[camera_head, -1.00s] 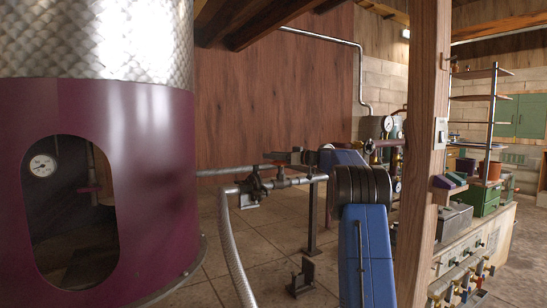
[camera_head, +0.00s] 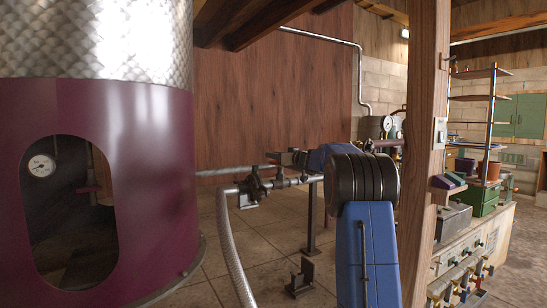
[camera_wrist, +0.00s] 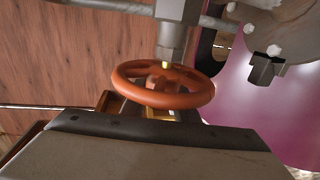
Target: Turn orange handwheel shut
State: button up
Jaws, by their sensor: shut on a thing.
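The orange handwheel (camera_wrist: 205,92) fills the middle of the wrist view, with a spoked hub and a brass-coloured stem tip below a grey metal valve body (camera_wrist: 172,40). My gripper (camera_wrist: 152,110) reaches to the wheel's near side and is shut on it. The wheel's near rim and the gripper's broad body hide much of the contact. In the head view my gripper (camera_head: 283,157) is beside the pipe fittings (camera_head: 257,187) right of the still; the handwheel cannot be made out clearly there.
The maroon still (camera_head: 150,180) with an oval opening stands at left. A braided hose (camera_head: 231,250) hangs from the fittings. A wooden post (camera_head: 422,150) rises close to the right of my arm. A bench with small valves (camera_head: 465,265) stands beyond it.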

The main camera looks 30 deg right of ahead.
jog(key=shift+d+m+h, duration=0.3)
jog(key=shift+m+h, duration=0.6)
jog(key=shift+h, duration=0.45)
jog(key=shift+d+m+h, duration=0.25)
jog(key=shift+m+h, duration=0.65)
jog(key=shift+h, duration=0.45)
jog(key=shift+d+m+h, duration=0.3)
jog(key=shift+m+h, duration=0.4)
jog(key=shift+h, duration=0.5)
jog(key=shift+r, duration=0.1)
jog(key=o, duration=1.1)
jog(key=shift+c, duration=0.2)
jog(key=shift+s, duration=0.1)
jog(key=v, duration=1.7)
jog(key=shift+s+r, duration=0.15)
jog(key=shift+r, duration=0.15)
jog(key=shift+a, duration=0.1)
